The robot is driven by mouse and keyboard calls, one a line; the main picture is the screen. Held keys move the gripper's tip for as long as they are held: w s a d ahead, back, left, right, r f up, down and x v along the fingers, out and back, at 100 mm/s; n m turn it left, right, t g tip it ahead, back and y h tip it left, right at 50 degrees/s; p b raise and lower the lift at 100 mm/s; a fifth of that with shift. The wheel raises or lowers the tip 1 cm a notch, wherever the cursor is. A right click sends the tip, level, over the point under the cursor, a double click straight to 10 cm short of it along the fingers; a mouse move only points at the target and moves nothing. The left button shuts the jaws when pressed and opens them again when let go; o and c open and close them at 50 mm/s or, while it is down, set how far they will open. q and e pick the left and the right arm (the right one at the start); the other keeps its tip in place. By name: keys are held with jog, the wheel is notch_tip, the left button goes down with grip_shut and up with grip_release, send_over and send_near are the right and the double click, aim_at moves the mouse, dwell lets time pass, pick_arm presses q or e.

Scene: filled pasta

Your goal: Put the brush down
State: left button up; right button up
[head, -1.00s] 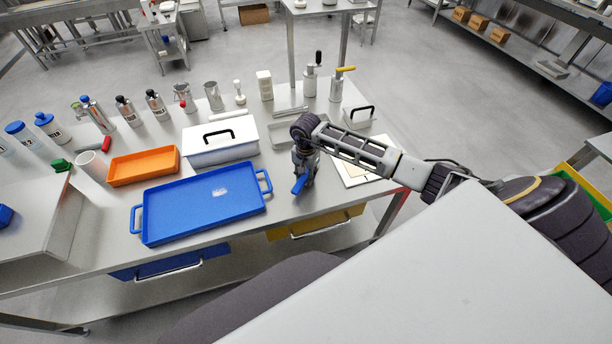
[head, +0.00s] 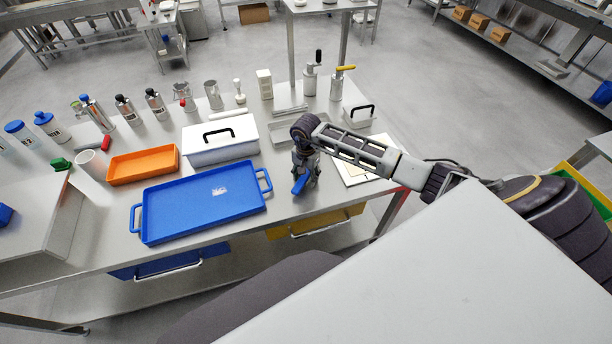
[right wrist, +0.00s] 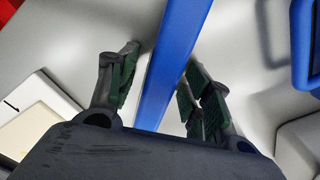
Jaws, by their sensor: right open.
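The brush (head: 300,185) shows as a short blue piece at my right gripper, low over the front part of the steel table, right of the blue tray. In the right wrist view a long blue bar, seemingly the brush's handle (right wrist: 172,60), runs between the fingers. My right gripper (head: 305,172) is open around it. In the right wrist view the fingers (right wrist: 165,88) stand apart, with a gap at the left finger; the right finger is close to the bar, and I cannot tell whether it touches. The brush's bristles are hidden. My left gripper is out of view.
The blue tray (head: 150,232) lies left of the gripper. Behind it are an orange tray (head: 113,181) and a white lidded box (head: 195,158). A pale board (head: 352,175) lies to the right. Bottles and tools line the table's back. Bare steel surrounds the gripper.

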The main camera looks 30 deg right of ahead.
jog(key=shift+r, duration=0.15)
notch_tip(320, 180, up, 12)
jog(key=shift+b, duration=0.45)
dwell(0.5)
jog(key=shift+s, duration=0.1)
dwell(0.5)
